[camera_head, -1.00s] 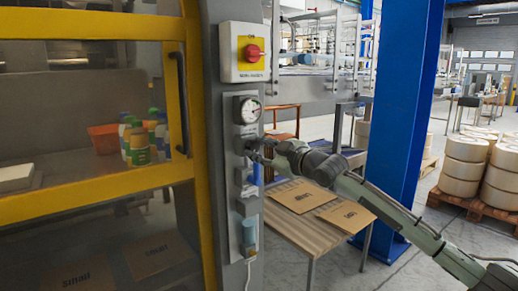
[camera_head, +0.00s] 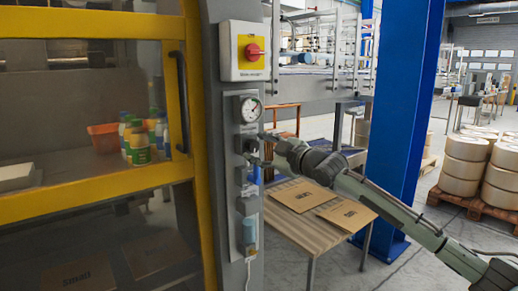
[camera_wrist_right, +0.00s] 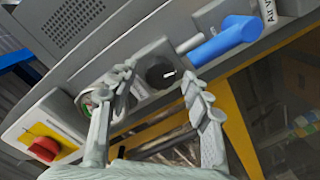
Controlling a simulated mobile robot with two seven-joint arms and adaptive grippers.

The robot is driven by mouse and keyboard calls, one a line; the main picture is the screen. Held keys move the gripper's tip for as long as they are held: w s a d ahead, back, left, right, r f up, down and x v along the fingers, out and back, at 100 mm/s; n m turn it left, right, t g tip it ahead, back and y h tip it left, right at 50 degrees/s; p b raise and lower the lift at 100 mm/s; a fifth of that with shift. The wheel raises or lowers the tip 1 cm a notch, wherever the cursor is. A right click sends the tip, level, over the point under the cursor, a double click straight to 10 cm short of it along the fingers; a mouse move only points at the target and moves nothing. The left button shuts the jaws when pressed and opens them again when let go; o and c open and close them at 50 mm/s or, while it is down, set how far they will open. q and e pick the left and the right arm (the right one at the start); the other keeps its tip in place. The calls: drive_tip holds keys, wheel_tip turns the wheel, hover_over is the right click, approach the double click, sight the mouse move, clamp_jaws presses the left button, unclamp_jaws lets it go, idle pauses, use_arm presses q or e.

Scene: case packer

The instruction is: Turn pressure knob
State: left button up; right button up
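The dark round pressure knob (camera_wrist_right: 160,76) sits on the grey panel, just below the round white gauge (camera_head: 249,109). My right gripper (camera_head: 256,150) is at the panel just below the gauge, largely hiding the knob in the head view. In the right wrist view my right gripper (camera_wrist_right: 158,76) is open, with one finger on each side of the knob. A gap shows between the knob and each finger. The gauge (camera_wrist_right: 98,101) is partly hidden behind the left finger there. I cannot tell whether the fingertips touch the panel. My left gripper is not in view.
A red emergency knob on a yellow plate (camera_head: 253,52) is above the gauge. A blue valve handle (camera_wrist_right: 225,41) is close beside the right finger. The yellow-framed door (camera_head: 95,184) is left of the panel. A table with flat cartons (camera_head: 300,196) stands to the right.

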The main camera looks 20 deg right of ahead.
drive_tip(key=v, duration=1.2)
drive_tip(key=shift+f, duration=0.1)
